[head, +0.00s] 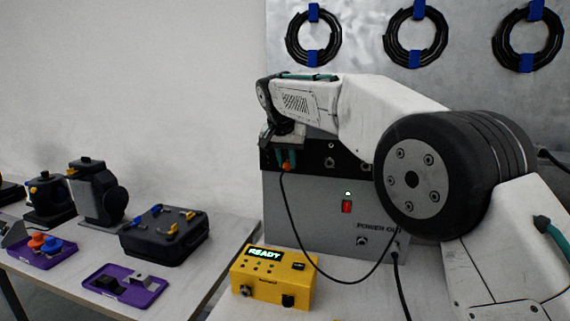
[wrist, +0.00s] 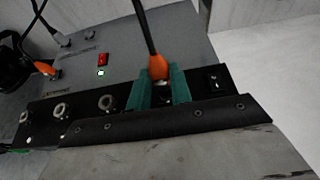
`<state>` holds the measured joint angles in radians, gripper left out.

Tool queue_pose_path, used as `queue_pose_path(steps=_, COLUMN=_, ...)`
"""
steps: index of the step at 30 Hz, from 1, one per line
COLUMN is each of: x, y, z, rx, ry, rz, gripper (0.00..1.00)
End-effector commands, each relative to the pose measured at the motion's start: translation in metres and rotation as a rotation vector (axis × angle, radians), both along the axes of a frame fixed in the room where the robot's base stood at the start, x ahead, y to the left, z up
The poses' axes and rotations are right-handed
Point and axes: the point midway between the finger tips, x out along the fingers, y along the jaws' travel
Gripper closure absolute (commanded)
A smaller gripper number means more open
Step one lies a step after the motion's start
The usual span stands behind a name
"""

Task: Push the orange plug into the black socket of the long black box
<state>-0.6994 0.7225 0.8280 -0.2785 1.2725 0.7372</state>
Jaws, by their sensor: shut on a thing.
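My gripper (head: 287,160) is shut on the orange plug (head: 287,167) at the front of the long black box (head: 312,155). In the wrist view its teal fingers (wrist: 162,88) stand on both sides of the orange plug (wrist: 157,68), whose black cable runs up out of view. The long black box (wrist: 82,113) is a strip with several round grey-ringed sockets to the left of the fingers. The plug's tip lies between the fingers, over a dark spot on the strip. I cannot tell whether it is in the socket.
The grey case (head: 310,215) below carries a lit green lamp and a red switch (head: 347,206). A yellow READY box (head: 273,278) stands in front. The plug's cable hangs in a loop. Purple trays (head: 125,286) and a black case (head: 163,235) lie left.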

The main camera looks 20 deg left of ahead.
Motion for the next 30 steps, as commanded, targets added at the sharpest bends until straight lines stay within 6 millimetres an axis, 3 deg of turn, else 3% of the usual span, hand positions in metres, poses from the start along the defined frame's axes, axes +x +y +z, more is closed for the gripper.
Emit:
queue_pose_path(steps=4, x=0.016, y=-0.001, z=-0.001, rx=0.001, ry=0.000, rz=-0.002, gripper=1.00)
queue_pose_path(steps=30, x=0.018, y=0.000, z=0.000, rx=0.001, ry=0.000, rz=-0.001, gripper=1.00)
